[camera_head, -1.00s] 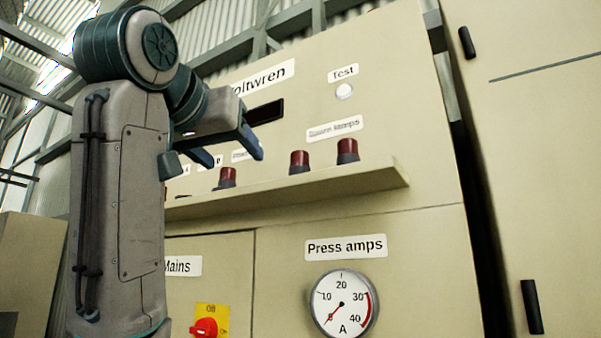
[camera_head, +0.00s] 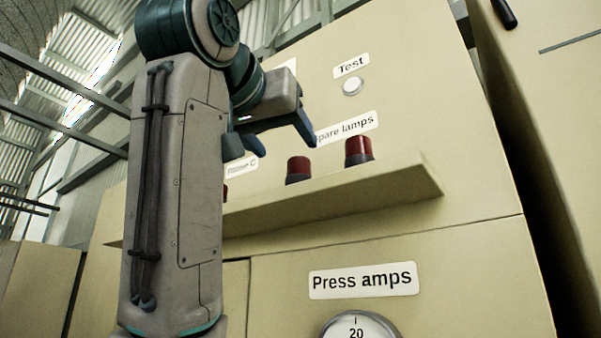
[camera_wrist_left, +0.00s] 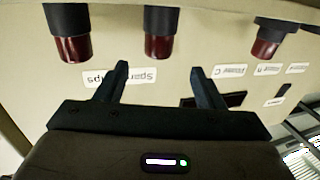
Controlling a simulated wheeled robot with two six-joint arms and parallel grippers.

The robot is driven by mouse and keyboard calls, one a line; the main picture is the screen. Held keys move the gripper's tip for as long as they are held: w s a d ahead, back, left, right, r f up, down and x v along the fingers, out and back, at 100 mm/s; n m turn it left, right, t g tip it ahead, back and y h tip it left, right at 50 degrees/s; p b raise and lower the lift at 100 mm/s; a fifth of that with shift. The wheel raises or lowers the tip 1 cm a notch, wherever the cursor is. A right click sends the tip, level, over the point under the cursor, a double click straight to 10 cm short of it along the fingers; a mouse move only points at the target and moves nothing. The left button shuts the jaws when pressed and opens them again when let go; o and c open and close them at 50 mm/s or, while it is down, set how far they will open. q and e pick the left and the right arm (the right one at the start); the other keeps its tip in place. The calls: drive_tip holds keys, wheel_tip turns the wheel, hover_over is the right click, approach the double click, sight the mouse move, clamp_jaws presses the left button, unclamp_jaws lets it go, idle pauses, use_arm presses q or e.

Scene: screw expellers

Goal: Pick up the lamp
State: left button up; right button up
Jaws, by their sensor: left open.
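Three red lamps with dark bases stand on the beige ledge (camera_head: 400,192) of the panel. The right lamp (camera_head: 359,150) and the middle lamp (camera_head: 298,170) show clearly in the head view; the left lamp (camera_head: 226,193) is mostly hidden by my left arm. My left gripper (camera_head: 276,146) is open and empty, above and near the middle lamp. The left wrist view is upside down: the middle lamp (camera_wrist_left: 159,30) lines up with the gap between the fingers (camera_wrist_left: 159,70), apart from them. The other lamps (camera_wrist_left: 72,35) (camera_wrist_left: 269,38) lie to either side. My right gripper is not in view.
The panel carries a Test button (camera_head: 352,86), a "Spare lamps" label (camera_head: 346,129) and a Press amps gauge (camera_head: 358,328) below the ledge. Another cabinet (camera_head: 560,110) with a black handle stands at the right. The space in front of the ledge's right end is clear.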

sight(299, 160)
use_arm(q)
drive_tip(key=shift+x, duration=0.75)
drive_tip(key=p+x, duration=0.3)
drive_tip(key=x, duration=0.1)
drive_tip(key=shift+w+d+r, duration=0.1)
drive_tip(key=shift+w+d, duration=0.15)
drive_tip(key=shift+w, duration=0.05)
drive_tip(key=shift+w+d, duration=0.1)
drive_tip(key=shift+w, duration=0.3)
drive_tip(key=shift+s, duration=0.2)
drive_tip(key=c, duration=1.1)
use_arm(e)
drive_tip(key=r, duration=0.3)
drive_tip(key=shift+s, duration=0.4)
